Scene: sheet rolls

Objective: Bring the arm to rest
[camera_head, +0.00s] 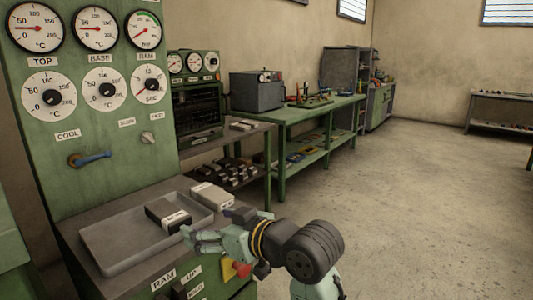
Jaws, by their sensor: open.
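My arm (310,250) reaches in from the bottom centre of the head view, bent low in front of the green machine. My gripper (190,238) is at its left end, open, with nothing seen between its fingers. It appears beside the right front part of a grey metal tray (110,238). Whether it touches the tray I cannot tell. A dark block with a pale label (167,215) lies in the tray. The arm hides part of the machine's front.
A green machine panel (90,140) with dials and a blue-handled lever (92,158) stands at left. A pale block (213,196) lies behind the tray. A red knob (241,269) is just below my arm. A green workbench (300,120) stands behind. The floor at right is clear.

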